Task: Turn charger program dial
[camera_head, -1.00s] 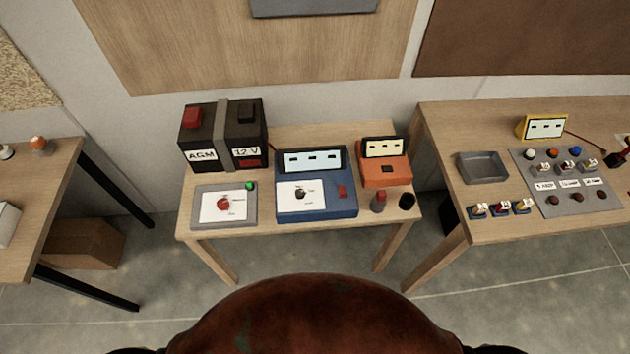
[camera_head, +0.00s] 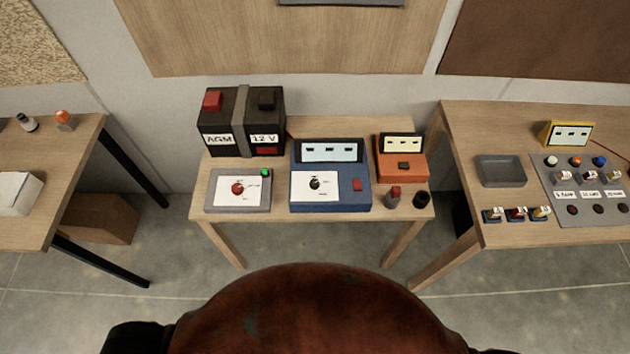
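The blue charger (camera_head: 332,205) stands on the small middle table. It has a light display (camera_head: 330,151) at its back, a white panel with a dark program dial (camera_head: 315,184), and a red switch (camera_head: 357,185). The dial's setting is too small to read. Left of it lies a grey box with a red knob (camera_head: 237,188) and a green light or button (camera_head: 265,172). Neither of my grippers is in view, and nothing touches the charger.
A black AGM 12 V battery (camera_head: 218,125) stands behind the grey box. An orange meter (camera_head: 402,171) and two small cylinders stand right of the charger. The right table (camera_head: 462,190) holds a grey tray (camera_head: 501,184) and a switch panel. Another table (camera_head: 65,200) stands left.

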